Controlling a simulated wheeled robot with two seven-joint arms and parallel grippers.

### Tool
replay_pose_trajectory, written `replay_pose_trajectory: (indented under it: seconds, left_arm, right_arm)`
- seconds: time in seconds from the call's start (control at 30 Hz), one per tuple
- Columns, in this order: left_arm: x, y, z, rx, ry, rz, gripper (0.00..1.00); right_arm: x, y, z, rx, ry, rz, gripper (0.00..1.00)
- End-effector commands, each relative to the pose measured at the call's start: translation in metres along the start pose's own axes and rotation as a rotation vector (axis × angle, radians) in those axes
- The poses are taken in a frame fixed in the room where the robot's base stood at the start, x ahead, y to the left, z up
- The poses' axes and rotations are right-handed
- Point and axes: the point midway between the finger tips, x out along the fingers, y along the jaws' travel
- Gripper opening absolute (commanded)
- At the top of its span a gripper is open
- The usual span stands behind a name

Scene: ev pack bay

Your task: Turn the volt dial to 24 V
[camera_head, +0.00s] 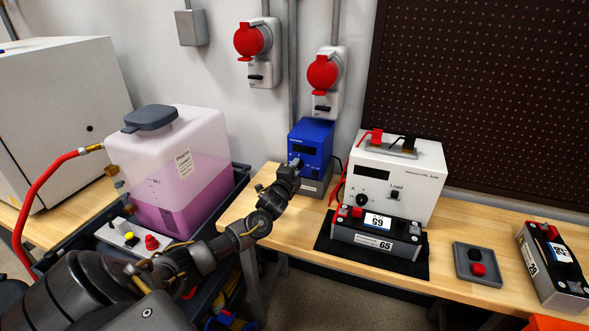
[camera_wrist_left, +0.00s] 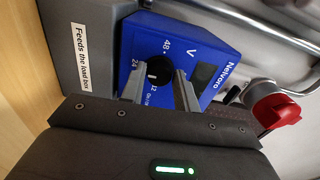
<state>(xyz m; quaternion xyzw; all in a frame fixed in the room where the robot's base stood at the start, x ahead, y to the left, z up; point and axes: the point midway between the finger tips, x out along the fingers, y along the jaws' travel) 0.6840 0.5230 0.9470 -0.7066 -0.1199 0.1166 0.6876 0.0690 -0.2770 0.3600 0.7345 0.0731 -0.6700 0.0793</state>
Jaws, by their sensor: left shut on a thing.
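The blue power supply (camera_head: 313,142) stands on the bench against the wall; it also fills the middle of the left wrist view (camera_wrist_left: 205,45). Its black volt dial (camera_wrist_left: 158,70) has marks 48, 24 and 12 around it and a small pale pointer mark; I cannot tell for sure which number it points to. My left gripper (camera_head: 294,166) reaches the front of the supply. In the left wrist view its two fingers (camera_wrist_left: 160,85) are on either side of the dial, shut on it. In the head view the gripper hides the dial. My right gripper is not in view.
A white load box (camera_head: 420,185) stands right of the supply, with a battery (camera_head: 375,238) on a black mat before it. A jug of pink liquid (camera_head: 185,180) stands left in a dark tray. A small button box (camera_head: 477,265) and another battery (camera_head: 550,265) lie right.

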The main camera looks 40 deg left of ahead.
Motion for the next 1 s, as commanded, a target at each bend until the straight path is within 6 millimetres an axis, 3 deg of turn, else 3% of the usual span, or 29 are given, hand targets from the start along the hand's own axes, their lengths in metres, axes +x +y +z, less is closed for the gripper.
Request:
replay_pose_trajectory:
  seconds: [0.57,0.6,0.7,1.0]
  left_arm:
    - [0.0002,-0.0005,0.0,0.028,0.0,-0.001,0.08]
    - [0.0002,-0.0005,0.0,0.028,0.0,-0.001,0.36]
    - [0.0002,-0.0005,0.0,0.027,0.0,-0.001,0.49]
    - [-0.0007,0.0,0.0,0.027,0.0,0.0,0.52]
  right_arm:
    - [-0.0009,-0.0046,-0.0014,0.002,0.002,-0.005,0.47]
    - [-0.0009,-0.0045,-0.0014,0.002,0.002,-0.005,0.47]
    - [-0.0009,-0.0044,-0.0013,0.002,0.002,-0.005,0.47]
    - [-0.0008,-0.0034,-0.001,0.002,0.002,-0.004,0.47]
